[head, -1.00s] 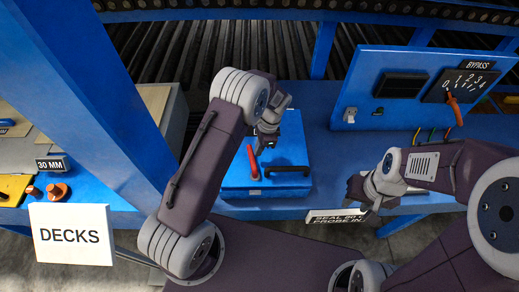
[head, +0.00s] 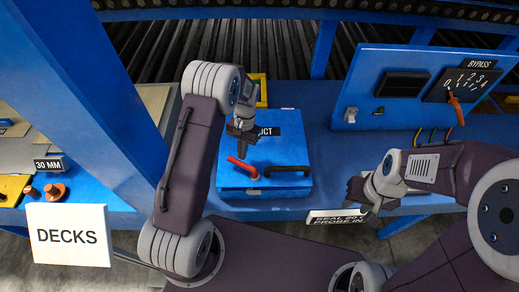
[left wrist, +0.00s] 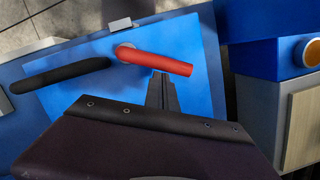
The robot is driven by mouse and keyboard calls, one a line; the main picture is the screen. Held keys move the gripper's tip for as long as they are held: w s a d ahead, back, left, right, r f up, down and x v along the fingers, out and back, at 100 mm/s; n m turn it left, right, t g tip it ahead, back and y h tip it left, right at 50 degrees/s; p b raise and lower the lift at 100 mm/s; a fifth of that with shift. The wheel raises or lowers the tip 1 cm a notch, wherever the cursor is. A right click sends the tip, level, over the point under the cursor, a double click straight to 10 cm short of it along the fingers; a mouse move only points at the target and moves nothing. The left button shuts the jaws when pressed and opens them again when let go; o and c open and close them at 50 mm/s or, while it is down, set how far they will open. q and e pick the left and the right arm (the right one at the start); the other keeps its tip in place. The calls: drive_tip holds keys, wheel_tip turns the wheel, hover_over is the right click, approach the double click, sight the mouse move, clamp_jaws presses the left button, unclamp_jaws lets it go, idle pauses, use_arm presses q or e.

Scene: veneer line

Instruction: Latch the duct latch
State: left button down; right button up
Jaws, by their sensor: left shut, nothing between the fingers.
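The duct latch is a red lever (head: 241,166) on the blue duct box (head: 225,184), pivoted near the box's front edge. In the head view it slants from the pivot up and to the left. My left gripper (head: 241,150) is shut and empty, just behind the lever. In the left wrist view the red lever (left wrist: 158,63) lies across the blue lid, and the shut fingertips (left wrist: 162,78) are close beside its free end; I cannot tell whether they touch. My right gripper (head: 358,190) hangs right of the box; its finger opening is unclear.
A black handle (head: 288,169) is fixed on the lid right of the lever. A white sign (head: 336,216) stands in front of my right gripper. The bypass panel (head: 395,62) rises at the back right. A blue post (head: 90,90) stands on the left.

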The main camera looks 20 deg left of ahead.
sight(236, 163)
use_arm(q)
drive_tip(key=n, duration=0.1)
drive_tip(key=s+a+n, duration=0.1)
drive_tip(key=shift+s+n+h, duration=0.3)
drive_tip(key=shift+s+a+n+h, duration=0.1)
drive_tip(key=shift+s+n+h, duration=0.1)
drive_tip(key=shift+s+n, duration=0.4)
drive_tip(key=shift+s+a+n+h, duration=0.1)
drive_tip(key=shift+s+n+h, duration=0.15)
drive_tip(key=shift+n, duration=0.65)
drive_tip(key=shift+s, duration=0.1)
